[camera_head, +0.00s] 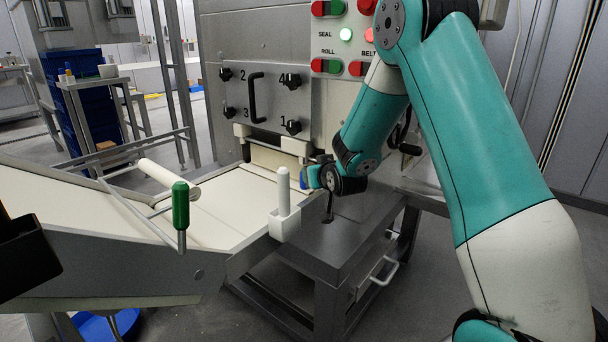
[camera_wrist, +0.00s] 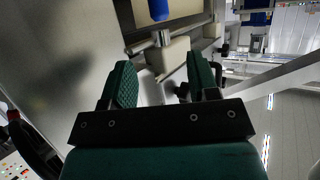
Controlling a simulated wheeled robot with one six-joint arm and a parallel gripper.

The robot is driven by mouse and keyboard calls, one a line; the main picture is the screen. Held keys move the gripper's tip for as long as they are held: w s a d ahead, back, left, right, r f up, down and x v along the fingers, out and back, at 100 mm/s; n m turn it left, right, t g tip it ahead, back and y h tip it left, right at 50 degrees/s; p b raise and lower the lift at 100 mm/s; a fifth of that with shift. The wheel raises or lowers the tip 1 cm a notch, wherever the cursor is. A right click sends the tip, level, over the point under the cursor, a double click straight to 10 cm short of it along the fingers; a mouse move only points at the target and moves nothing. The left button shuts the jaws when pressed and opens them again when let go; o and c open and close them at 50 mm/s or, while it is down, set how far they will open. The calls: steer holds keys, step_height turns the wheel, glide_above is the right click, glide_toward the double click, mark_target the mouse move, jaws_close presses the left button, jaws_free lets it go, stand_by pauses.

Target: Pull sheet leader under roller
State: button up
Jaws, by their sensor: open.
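My gripper (camera_head: 312,179) is beside the machine's outlet, at the right side of the cream belt. In the wrist view my gripper (camera_wrist: 160,66) has its two green-padded fingers apart, with nothing clearly held between them. A cream sheet-like strip (camera_head: 275,158) shows at the outlet; I cannot tell whether it is the sheet leader. A white roller (camera_head: 168,178) lies across the left part of the cream belt (camera_head: 225,200). A blue-ended part (camera_head: 304,183) is close to my gripper; a blue end (camera_wrist: 158,9) on a metal shaft also shows beyond the fingers in the wrist view.
A white block with an upright peg (camera_head: 284,224) stands at the belt's near right edge. A green-handled tool (camera_head: 181,206) stands at the near side. The machine's front plate (camera_head: 266,97) has several black knobs and a handle. Grey steel bench (camera_head: 335,245) lies below my gripper.

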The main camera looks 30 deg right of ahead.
steer(key=b+x, duration=0.1)
steer(key=x, duration=1.1)
steer(key=shift+c, duration=0.5)
